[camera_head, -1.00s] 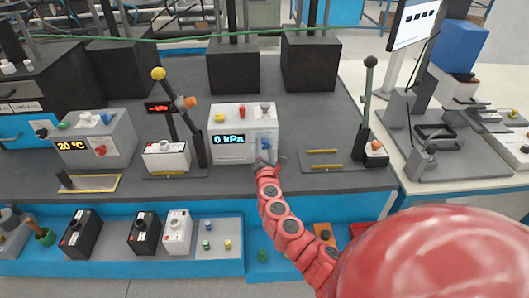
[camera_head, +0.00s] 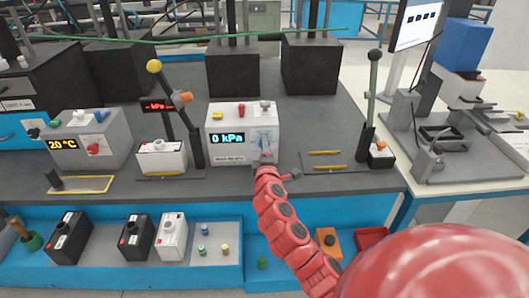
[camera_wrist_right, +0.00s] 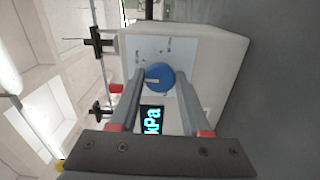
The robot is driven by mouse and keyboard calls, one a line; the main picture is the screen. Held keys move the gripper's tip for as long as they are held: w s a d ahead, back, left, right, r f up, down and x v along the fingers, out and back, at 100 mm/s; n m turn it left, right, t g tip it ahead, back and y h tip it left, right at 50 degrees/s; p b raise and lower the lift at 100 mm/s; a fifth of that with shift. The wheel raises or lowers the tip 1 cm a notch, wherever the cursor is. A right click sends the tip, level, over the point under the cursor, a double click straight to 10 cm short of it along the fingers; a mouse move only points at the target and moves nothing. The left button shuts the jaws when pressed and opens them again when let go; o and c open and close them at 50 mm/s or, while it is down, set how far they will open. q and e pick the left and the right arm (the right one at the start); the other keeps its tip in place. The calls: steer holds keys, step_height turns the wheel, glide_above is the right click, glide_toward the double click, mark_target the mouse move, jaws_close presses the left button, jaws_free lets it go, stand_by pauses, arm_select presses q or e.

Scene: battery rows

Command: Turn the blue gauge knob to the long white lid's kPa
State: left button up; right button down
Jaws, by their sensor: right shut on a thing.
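The white gauge box (camera_head: 230,146) stands mid-bench, its display (camera_head: 227,139) reading 0 kPa. Its round blue gauge knob (camera_wrist_right: 158,77) shows face-on in the right wrist view, with a pale pointer mark. In the head view my right gripper (camera_head: 265,158) is at the box's right front and largely covers the knob. Its two fingers lie on either side of the knob, shut on it. Two white-lidded batteries show: one (camera_head: 160,158) under the left lever press, one (camera_head: 172,238) upright on the lower blue shelf. Their print is too small to read. My left gripper is out of view.
A white box (camera_head: 88,142) reading 20 °C stands at left. Two dark batteries (camera_head: 68,236) (camera_head: 137,236) stand on the lower shelf. Lever presses flank the gauge box; the right one has a tall lever (camera_head: 373,95). A grey plate (camera_head: 340,160) with yellow strips lies at right.

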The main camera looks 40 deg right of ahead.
steer(key=m+b, duration=1.4)
steer(key=m, duration=0.3)
steer(key=shift+f, duration=0.15)
steer(key=shift+m, duration=0.3)
steer(key=shift+c, duration=1.9)
jaws_free()
steer(key=shift+s, duration=0.1)
